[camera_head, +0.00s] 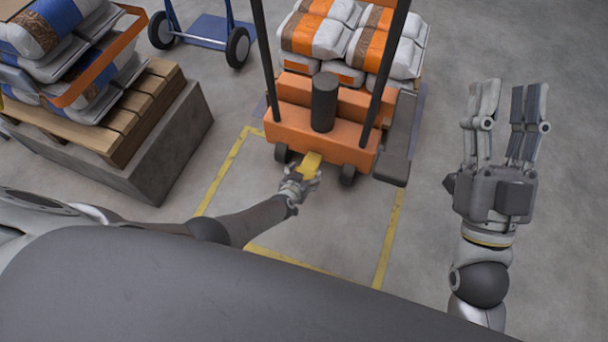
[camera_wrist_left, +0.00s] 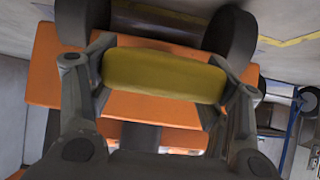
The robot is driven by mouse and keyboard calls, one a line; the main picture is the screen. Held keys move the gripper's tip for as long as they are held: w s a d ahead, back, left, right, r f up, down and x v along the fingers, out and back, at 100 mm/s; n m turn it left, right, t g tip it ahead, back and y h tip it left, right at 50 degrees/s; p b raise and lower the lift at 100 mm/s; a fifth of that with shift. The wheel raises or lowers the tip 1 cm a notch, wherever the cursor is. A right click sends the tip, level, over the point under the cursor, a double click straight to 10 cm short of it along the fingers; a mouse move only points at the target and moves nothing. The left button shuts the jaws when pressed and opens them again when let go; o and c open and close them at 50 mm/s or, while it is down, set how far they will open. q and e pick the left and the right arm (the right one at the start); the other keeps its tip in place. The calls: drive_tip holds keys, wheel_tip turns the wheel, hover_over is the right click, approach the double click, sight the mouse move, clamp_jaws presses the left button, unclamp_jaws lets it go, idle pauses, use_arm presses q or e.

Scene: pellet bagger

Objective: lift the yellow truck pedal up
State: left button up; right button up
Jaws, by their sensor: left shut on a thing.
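The yellow truck pedal (camera_head: 311,161) sticks out low at the near side of the orange truck (camera_head: 318,135), between its two small dark wheels. My left gripper (camera_head: 299,180) is at the pedal. In the left wrist view the pedal (camera_wrist_left: 164,75) lies across the space between the two fingers of my left gripper (camera_wrist_left: 163,82), which are shut on its ends. Behind it is the truck's orange body (camera_wrist_left: 60,70). My right gripper (camera_head: 506,105) is raised at the right, fingers pointing up and apart, open and empty, away from the truck.
The truck carries stacked orange and white bags (camera_head: 345,40) and has dark upright posts. A pallet of bags (camera_head: 130,110) stands on a grey block at the left. A blue hand truck (camera_head: 205,30) is at the back. Yellow lines mark the floor, which is clear at right.

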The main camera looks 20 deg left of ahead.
use_arm(q)
drive_tip(key=o, duration=1.2)
drive_tip(key=shift+w+r, duration=0.45)
drive_tip(key=shift+o, duration=1.3)
drive_tip(key=shift+s+f, duration=0.25)
drive_tip(key=shift+s+d, duration=0.1)
drive_tip(key=shift+s, duration=0.05)
drive_tip(key=shift+s+r, duration=0.2)
drive_tip(key=shift+s, duration=0.05)
drive_tip(key=shift+s+r, duration=0.1)
drive_tip(key=shift+r, duration=0.1)
drive_tip(key=s, duration=1.2)
drive_tip(key=shift+a, duration=0.3)
